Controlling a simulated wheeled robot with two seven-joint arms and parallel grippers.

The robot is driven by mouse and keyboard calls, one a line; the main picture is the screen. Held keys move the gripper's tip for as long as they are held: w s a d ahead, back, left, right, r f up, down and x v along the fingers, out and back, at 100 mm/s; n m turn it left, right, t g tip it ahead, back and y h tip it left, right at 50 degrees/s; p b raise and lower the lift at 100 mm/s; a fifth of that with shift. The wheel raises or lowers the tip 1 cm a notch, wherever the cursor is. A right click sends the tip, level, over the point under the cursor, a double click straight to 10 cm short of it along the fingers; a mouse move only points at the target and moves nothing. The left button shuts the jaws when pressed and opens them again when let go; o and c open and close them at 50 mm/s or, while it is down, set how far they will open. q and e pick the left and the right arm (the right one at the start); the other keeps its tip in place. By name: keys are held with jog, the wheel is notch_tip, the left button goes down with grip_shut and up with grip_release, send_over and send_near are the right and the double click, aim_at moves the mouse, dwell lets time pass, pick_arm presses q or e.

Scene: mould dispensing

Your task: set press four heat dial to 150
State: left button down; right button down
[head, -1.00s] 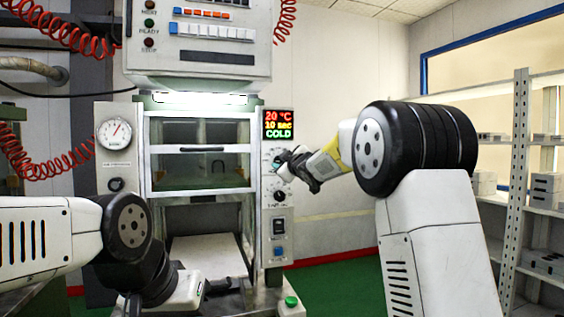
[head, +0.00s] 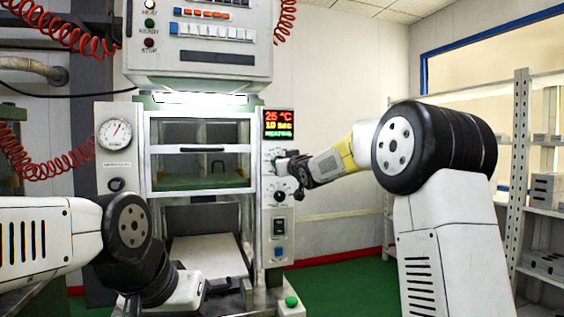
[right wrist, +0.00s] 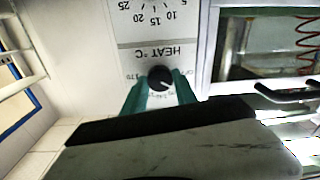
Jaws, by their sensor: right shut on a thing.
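The black heat dial (right wrist: 160,77) sits under an upside-down "HEAT °C" label in the right wrist view. Its white mark points to the lower right; the exact setting is too small to read. My right gripper (right wrist: 159,86) has its teal fingers on both sides of the dial and is shut on it. In the head view my right gripper (head: 282,163) is at the press's right panel and mostly hides this dial. The display (head: 278,124) reads 25 °C, 10 sec and green heating text. My left gripper (head: 215,286) is low at the press's front; its fingers are unclear.
A second black dial (head: 280,196) lies just below my right gripper, with a switch (head: 279,227) under it. The press window (head: 200,164) is beside the panel. A green button (head: 291,301) is at the front. Shelves (head: 515,180) stand at right.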

jog(key=shift+r+m+h, duration=0.1)
jog(key=shift+m+h, duration=0.3)
jog(key=shift+m, duration=8.2)
jog(key=shift+a, duration=0.1)
jog(key=c, duration=1)
grip_release()
jog(key=shift+s, duration=0.1)
jog(key=shift+o, duration=0.2)
